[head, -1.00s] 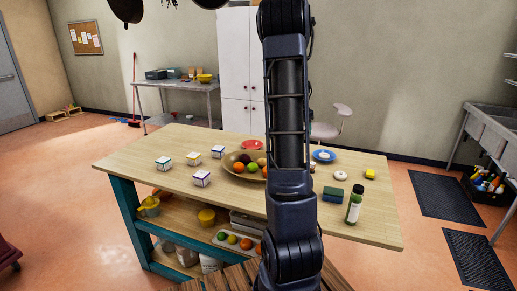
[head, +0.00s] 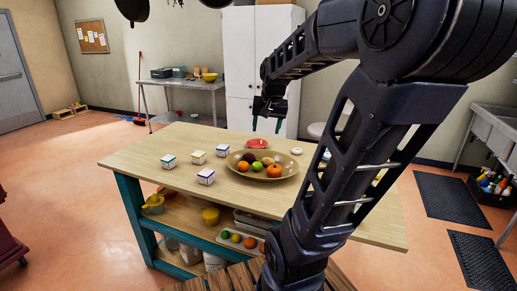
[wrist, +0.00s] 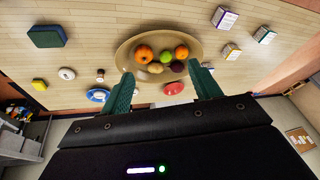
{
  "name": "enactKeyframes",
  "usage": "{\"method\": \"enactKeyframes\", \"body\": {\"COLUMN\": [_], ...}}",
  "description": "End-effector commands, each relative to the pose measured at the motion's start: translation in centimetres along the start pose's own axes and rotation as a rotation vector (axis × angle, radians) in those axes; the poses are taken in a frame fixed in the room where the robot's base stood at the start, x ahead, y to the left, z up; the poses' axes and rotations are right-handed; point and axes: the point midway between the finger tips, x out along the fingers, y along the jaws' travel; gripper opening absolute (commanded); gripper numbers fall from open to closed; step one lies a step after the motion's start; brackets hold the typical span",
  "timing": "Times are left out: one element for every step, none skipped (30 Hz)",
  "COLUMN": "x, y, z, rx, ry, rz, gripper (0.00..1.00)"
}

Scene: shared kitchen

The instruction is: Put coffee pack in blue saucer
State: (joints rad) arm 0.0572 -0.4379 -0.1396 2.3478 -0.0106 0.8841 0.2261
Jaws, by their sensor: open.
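Several small white boxes with differently coloured trim stand on the left of the table: green (head: 168,161), yellow (head: 198,157), blue (head: 222,150) and purple (head: 206,176). I cannot tell which one is the coffee pack. The blue saucer (wrist: 97,96) shows in the wrist view, left of my left finger, with a pale centre; my arm hides it in the head view. My gripper (head: 266,126) is open and empty, raised above the far side of the table. Its two green fingers also show in the wrist view (wrist: 160,72).
A wide fruit bowl (head: 288,180) stands mid-table, with a red saucer (head: 258,143) behind it. A green-and-blue sponge (wrist: 47,37), a white round item (wrist: 67,73) and a yellow item (wrist: 39,85) lie beyond the bowl from the boxes. The front-left tabletop is clear.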

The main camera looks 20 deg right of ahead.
Motion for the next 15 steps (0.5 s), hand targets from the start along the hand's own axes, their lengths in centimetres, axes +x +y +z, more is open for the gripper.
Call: {"method": "enactKeyframes", "body": {"x": [-0.7,-0.9,-1.3,-1.5,-1.8,-2.0,-2.1,-2.3,-2.4,-2.5,-2.6,-2.6,-2.7,-2.7,-2.7], "y": [-0.6,-0.8,-1.2,-1.4,-1.6,-1.9,-2.0,-2.2,-2.3,-2.4,-2.5,-2.5,-2.5,-2.6,-2.6], "z": [1.7,2.6,3.9,4.8,5.7,7.0,7.8,8.7,9.7,10.4,11.1,11.8,12.3,12.7,13.2], "rx": [-0.047,-0.074,-0.111,-0.138,-0.166,-0.201,-0.228,-0.252,-0.283,-0.305,-0.325,-0.346,-0.361,-0.375,-0.389], "ry": [0.008,0.01,0.015,0.018,0.021,0.025,0.027,0.031,0.035,0.038,0.041,0.042,0.045,0.046,0.048], "rz": [-0.009,-0.012,-0.017,-0.019,-0.022,-0.024,-0.025,-0.026,-0.027,-0.027,-0.028,-0.027,-0.027,-0.026,-0.026], "gripper": [0.62,0.62,0.62,0.62,0.62,0.62,0.62,0.62,0.62,0.62,0.62,0.62,0.62,0.62,0.62]}}
